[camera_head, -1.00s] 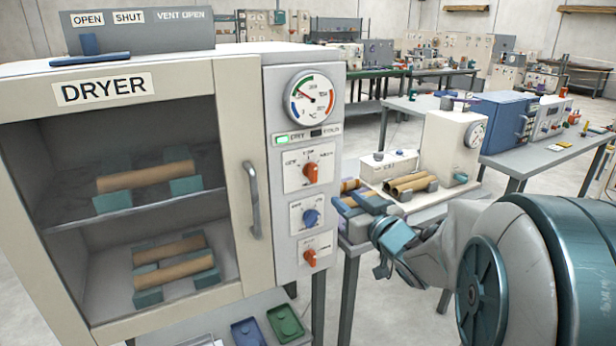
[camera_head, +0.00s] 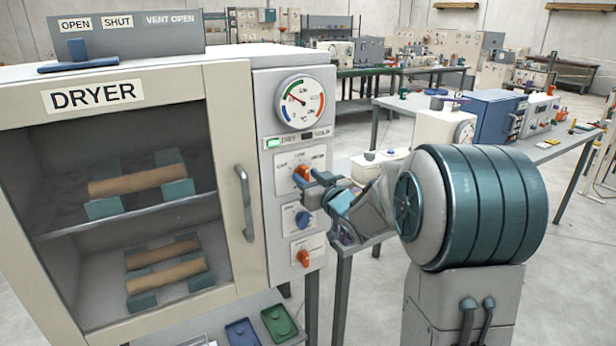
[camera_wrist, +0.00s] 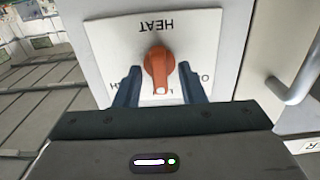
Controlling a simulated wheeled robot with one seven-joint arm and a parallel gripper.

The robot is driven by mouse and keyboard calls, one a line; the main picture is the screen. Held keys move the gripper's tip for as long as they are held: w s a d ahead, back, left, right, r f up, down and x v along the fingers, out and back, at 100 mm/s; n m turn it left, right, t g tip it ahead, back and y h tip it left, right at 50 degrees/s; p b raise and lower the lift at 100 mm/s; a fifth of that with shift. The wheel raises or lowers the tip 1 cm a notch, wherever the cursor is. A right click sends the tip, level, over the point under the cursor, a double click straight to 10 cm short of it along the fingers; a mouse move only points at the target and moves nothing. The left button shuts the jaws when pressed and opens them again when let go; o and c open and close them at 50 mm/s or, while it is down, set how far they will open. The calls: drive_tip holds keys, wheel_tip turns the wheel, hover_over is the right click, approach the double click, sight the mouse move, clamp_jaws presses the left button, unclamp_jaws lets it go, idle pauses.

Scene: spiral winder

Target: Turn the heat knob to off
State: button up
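The heat knob (camera_head: 301,173) is the orange top knob on the dryer's control panel. In the wrist view it shows upside down as the orange knob (camera_wrist: 160,66) on a white plate lettered HEAT. Its white-marked end points down there, toward a partly hidden label beginning with L. The label at right begins with O and the one at left with H; both are partly covered. My gripper (camera_wrist: 159,76) is open, with one dark blue finger on each side of the knob and a gap on both sides. In the head view my gripper (camera_head: 311,182) is at the panel, beside the knob.
Below the heat knob are a blue knob (camera_head: 303,219) and another orange knob (camera_head: 303,258). The dryer door handle (camera_head: 245,203) stands out to the left of the panel. A bench (camera_head: 366,240) is behind my arm at right.

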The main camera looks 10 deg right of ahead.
drive_tip(key=shift+w, duration=0.2)
clamp_jaws()
